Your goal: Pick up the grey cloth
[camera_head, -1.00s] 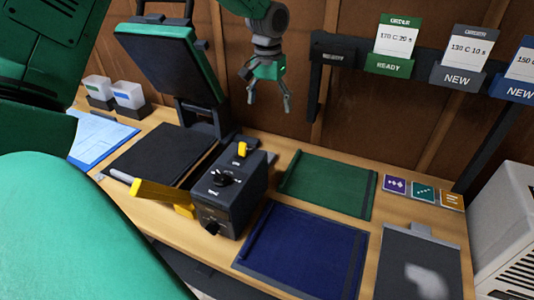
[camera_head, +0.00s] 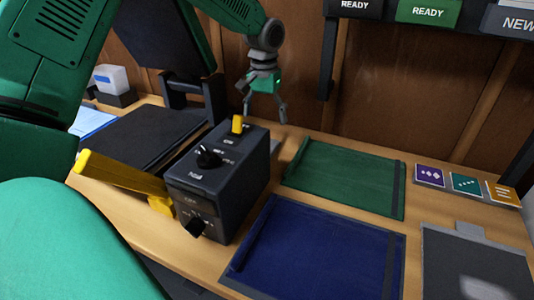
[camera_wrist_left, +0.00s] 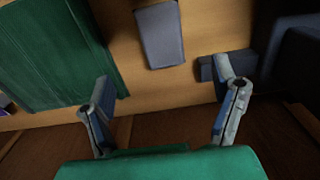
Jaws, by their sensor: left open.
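A small flat grey rectangle, which looks like the folded grey cloth (camera_wrist_left: 160,35), lies on the wooden bench in the left wrist view, between the green mat (camera_wrist_left: 55,55) and a dark block. In the head view only a sliver of grey (camera_head: 276,146) shows behind the black control box (camera_head: 225,175). My left gripper (camera_head: 265,110) is open and empty, above the back of the bench near the wall. In the left wrist view its fingers (camera_wrist_left: 164,78) are spread and the cloth lies beyond them, apart from both. My right gripper is not in view.
The control box with its yellow lever (camera_head: 115,172) stands in front of the cloth. A green mat (camera_head: 345,180), a blue mat (camera_head: 315,255) and a dark grey board (camera_head: 475,265) lie to the right. A black press (camera_head: 165,50) stands at left. The wooden wall (camera_head: 400,80) rises close behind.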

